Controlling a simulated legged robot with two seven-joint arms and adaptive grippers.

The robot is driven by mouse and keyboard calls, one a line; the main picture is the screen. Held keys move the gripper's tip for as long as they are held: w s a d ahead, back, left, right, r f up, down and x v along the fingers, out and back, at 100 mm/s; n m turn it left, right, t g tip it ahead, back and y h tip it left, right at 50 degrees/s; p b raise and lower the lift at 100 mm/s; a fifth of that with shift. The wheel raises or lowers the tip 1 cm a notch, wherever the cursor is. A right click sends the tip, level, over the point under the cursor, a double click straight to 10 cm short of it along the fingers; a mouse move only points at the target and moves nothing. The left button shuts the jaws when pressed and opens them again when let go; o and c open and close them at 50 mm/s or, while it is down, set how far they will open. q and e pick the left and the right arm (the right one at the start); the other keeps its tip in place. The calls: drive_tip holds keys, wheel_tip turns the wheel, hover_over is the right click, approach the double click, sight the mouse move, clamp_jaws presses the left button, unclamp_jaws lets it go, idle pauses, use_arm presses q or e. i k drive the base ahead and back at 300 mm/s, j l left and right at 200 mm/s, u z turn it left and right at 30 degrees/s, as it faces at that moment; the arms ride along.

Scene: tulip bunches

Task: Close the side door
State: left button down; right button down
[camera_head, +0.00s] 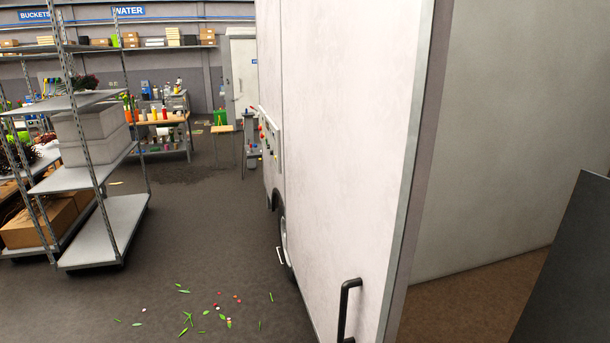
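The side door is a large pale panel (352,130) in the middle of the camera_head view, with a grey edge strip (408,180) along its right side. A dark bar handle (346,312) sits low near that edge. The door stands open: right of its edge I see a pale inner wall (510,130) and a brown floor (470,295). The panel's bottom right part is cut off by the frame. Neither of my grippers is in view, and nothing touches the handle in the part I see.
A dark flat panel (575,265) stands at the lower right. A wheel (283,240) shows below the pale vehicle side. Metal shelving (105,225) with boxes stands left. Leaves and petals (190,318) litter the otherwise clear grey floor between. A workbench (160,135) is farther back.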

sight(362, 83)
drive_tip(key=i+j, duration=1.05)
drive_tip(key=l+z, duration=0.05)
